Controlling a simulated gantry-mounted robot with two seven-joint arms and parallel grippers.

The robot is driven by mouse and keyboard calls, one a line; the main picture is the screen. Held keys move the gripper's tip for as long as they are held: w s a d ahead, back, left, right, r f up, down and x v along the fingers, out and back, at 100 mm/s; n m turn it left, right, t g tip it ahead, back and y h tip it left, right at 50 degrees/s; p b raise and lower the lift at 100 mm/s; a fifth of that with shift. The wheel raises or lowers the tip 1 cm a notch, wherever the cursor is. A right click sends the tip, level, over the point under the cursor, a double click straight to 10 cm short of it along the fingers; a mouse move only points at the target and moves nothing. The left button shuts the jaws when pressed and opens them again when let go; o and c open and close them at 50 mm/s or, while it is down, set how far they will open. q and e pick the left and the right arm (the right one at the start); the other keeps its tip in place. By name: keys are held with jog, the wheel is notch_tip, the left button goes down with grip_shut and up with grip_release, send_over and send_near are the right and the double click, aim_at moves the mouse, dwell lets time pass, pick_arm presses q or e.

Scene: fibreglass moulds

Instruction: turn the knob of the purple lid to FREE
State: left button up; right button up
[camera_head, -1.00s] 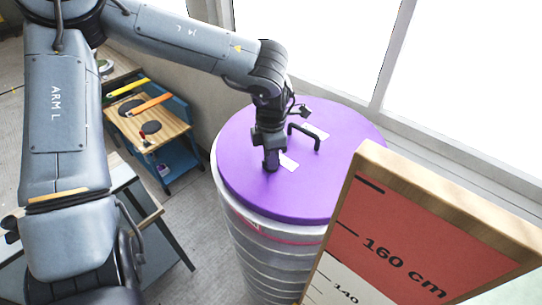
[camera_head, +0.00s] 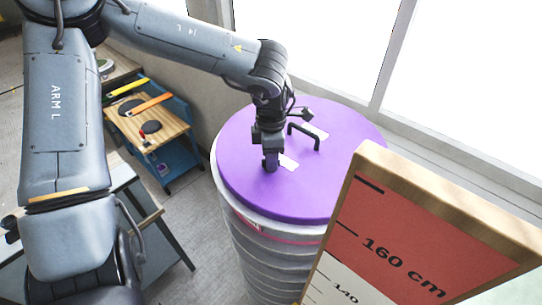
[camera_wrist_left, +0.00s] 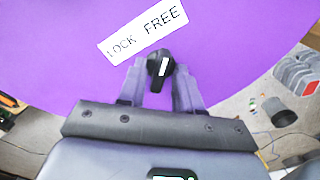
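The purple lid (camera_head: 243,186) lies on top of a tall, ribbed, translucent drum. Its knob (camera_wrist_left: 160,66) is small and black with a white pointer mark, seen in the left wrist view. The mark points up and slightly right, toward the FREE end of the white LOCK FREE label (camera_wrist_left: 145,35). My left gripper (camera_head: 270,164) is down at the lid. In the left wrist view its two fingers (camera_wrist_left: 160,80) flank the knob closely and appear shut on it. In the head view the gripper hides the knob. My right gripper is not in view.
A black handle (camera_head: 304,136) stands up from the lid close to my left gripper, beside another white label. A wooden-framed height board (camera_head: 420,230) stands in front at the right. A small wooden-topped blue cart (camera_head: 150,130) with tools stands at the left.

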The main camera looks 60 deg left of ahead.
pick_arm(q)
jog(key=shift+o, duration=0.2)
jog(key=shift+r, duration=0.6)
notch_tip(320, 180, up, 10)
jog(key=b, duration=0.2)
jog(key=shift+f, duration=0.2)
